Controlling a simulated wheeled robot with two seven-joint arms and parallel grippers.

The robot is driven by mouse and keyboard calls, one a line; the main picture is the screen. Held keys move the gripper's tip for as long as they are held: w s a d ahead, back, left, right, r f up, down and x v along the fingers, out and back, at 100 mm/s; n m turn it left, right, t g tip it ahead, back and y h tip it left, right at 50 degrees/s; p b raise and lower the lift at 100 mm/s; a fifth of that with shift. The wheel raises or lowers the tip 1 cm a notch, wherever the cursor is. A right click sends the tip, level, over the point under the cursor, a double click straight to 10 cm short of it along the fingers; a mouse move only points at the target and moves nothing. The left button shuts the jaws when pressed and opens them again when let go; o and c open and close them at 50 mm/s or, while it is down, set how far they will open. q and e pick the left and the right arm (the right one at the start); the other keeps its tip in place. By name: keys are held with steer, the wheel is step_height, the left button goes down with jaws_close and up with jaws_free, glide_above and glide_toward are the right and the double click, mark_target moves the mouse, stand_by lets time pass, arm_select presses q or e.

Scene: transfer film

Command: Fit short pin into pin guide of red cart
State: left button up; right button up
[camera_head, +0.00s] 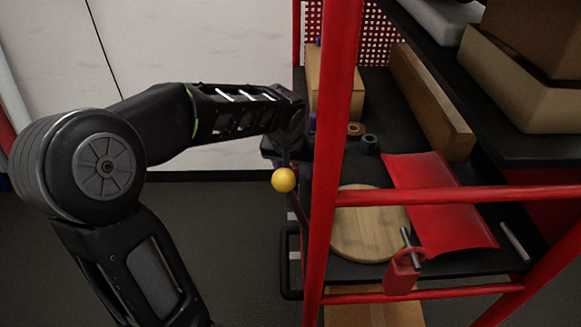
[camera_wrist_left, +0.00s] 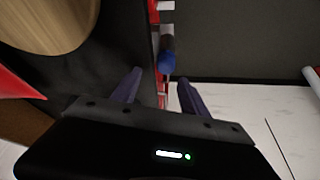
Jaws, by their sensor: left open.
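My left gripper (camera_head: 312,122) is at the far side of the red cart's front post, which hides most of its fingers in the head view. In the left wrist view its two purple fingers (camera_wrist_left: 160,77) are apart, with nothing clearly held. A red bracket (camera_head: 403,275) sits at the shelf's front edge with a grey pin (camera_head: 411,248) standing tilted at it; I cannot tell how deep the pin sits. Another light grey pin (camera_head: 514,240) lies on the shelf at the right. I cannot tell which is the short pin. My right gripper is not in view.
The black shelf holds a round wooden board (camera_head: 365,245), a bent red sheet (camera_head: 440,180), a long wooden block (camera_head: 428,95) and small rings (camera_head: 356,129). Red posts and a rail (camera_head: 440,195) stand in front. A blue-ended object (camera_wrist_left: 167,62) shows beyond the fingers. A yellow ball (camera_head: 284,180) is below the gripper.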

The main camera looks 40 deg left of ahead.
arm_select(q)
steer(key=shift+s+a+r, duration=0.1)
steer(key=shift+a+r, duration=0.05)
steer(key=v, duration=0.7)
steer(key=shift+r, duration=0.25)
steer(key=shift+s+f, duration=0.1)
steer(key=shift+s, duration=0.05)
stand_by(0.8)
